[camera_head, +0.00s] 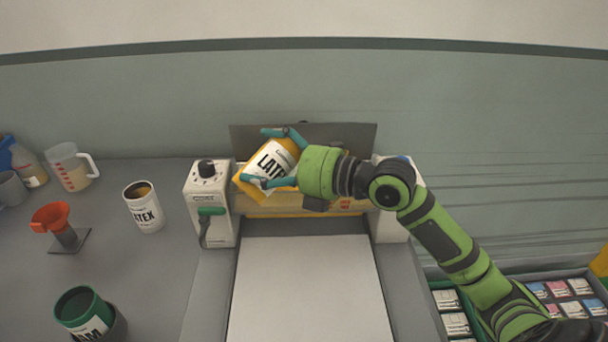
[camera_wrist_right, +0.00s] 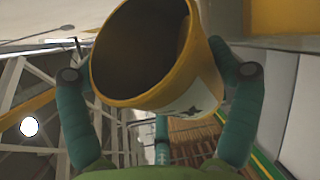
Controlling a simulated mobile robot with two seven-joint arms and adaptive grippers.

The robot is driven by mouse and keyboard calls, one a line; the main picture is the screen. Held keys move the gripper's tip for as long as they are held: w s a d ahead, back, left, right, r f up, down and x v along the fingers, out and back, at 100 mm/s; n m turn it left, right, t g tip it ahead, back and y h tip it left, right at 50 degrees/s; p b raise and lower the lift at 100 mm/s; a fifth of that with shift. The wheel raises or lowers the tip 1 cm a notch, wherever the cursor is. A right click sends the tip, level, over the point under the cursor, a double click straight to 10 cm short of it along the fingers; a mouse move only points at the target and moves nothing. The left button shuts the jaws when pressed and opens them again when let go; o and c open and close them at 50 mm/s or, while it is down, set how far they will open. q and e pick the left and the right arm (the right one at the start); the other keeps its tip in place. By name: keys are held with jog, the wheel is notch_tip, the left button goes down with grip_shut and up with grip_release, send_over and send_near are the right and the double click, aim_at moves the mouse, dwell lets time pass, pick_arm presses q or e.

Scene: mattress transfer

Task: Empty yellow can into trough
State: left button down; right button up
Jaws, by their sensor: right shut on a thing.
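The yellow can (camera_head: 272,163), with a white LATEX label, is in my right gripper (camera_head: 262,157), its teal fingers on either side. It is strongly tilted, mouth toward the lower left, above the left part of the trough (camera_head: 325,202) between the machine's end housings. In the right wrist view the can (camera_wrist_right: 150,92) shows its yellow rim and dark, empty-looking inside between the fingers (camera_wrist_right: 160,85). The can and gripper hide part of the trough, and I cannot tell whether anything is pouring. My left gripper is not in view.
The machine's left housing (camera_head: 209,190) has a black knob, and a grey panel (camera_head: 350,137) stands behind. A white LATEX can (camera_head: 146,212), green can (camera_head: 84,312), orange funnel (camera_head: 52,217) and jug (camera_head: 72,170) stand at left. A tray of boxes (camera_head: 560,290) is at right.

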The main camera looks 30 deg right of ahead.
jog(key=shift+s+d, duration=0.1)
jog(key=shift+m, duration=0.3)
jog(key=shift+f, duration=0.1)
jog(key=shift+f+m+y, duration=0.1)
jog(key=shift+m+y, duration=0.2)
jog(key=shift+d, duration=0.25)
jog(key=shift+w+d+t, duration=0.1)
jog(key=shift+w+t, duration=0.2)
jog(key=shift+s+r+m+b, duration=0.2)
jog(key=shift+r+m+b, duration=0.1)
jog(key=shift+b, duration=0.15)
jog(key=shift+w+d, duration=0.2)
jog(key=shift+w, duration=0.05)
jog(key=shift+s+b, duration=0.2)
jog(key=shift+b, duration=0.1)
